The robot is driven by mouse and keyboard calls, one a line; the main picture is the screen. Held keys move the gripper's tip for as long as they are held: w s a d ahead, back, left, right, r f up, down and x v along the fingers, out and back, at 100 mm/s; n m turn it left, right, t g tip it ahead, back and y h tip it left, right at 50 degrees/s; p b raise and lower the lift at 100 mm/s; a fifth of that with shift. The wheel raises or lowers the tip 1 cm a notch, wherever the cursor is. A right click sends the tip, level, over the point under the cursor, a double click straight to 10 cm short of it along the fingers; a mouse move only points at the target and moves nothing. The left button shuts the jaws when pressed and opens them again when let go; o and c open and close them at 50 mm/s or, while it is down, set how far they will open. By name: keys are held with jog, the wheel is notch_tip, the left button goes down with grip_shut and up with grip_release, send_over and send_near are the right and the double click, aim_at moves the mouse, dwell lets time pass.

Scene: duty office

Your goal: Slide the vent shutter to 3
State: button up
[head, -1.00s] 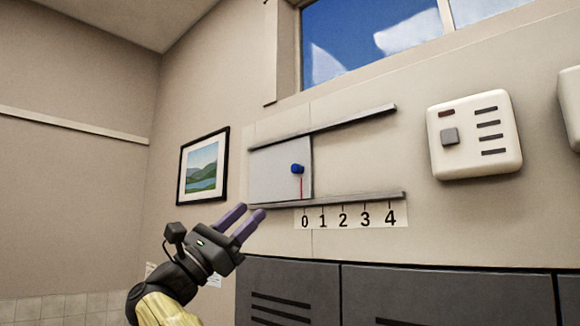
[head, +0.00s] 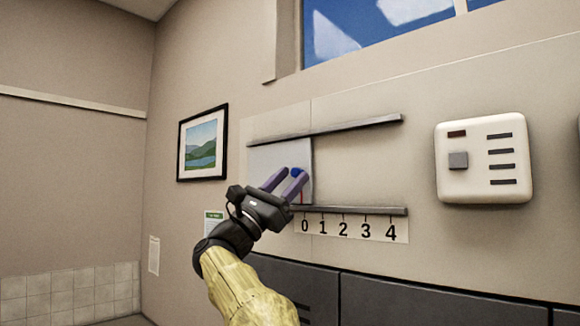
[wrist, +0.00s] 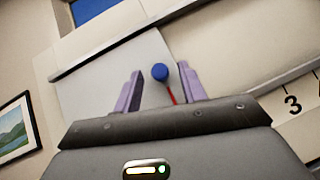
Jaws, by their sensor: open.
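The vent shutter (head: 262,160) is a pale square plate between an upper and a lower grey rail, at the left end. Its blue knob (head: 296,171) sits near its right edge, with a red pointer line below it at 0 on the number scale (head: 343,228). My gripper (head: 284,180) is open in front of the shutter. In the wrist view the blue knob (wrist: 160,72) shows between the two purple fingers (wrist: 158,85), closer to the right one. I cannot tell whether a finger touches it.
The upper rail (head: 350,125) and lower rail (head: 365,210) run right past the scale, with bare wall between them. A white wall box (head: 483,158) is further right. Grey cabinets (head: 400,305) stand below. A framed picture (head: 203,143) hangs to the left.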

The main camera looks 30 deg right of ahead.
jog(key=shift+d+r, duration=0.3)
jog(key=shift+c, duration=0.2)
grip_shut()
jog(key=shift+f, duration=0.1)
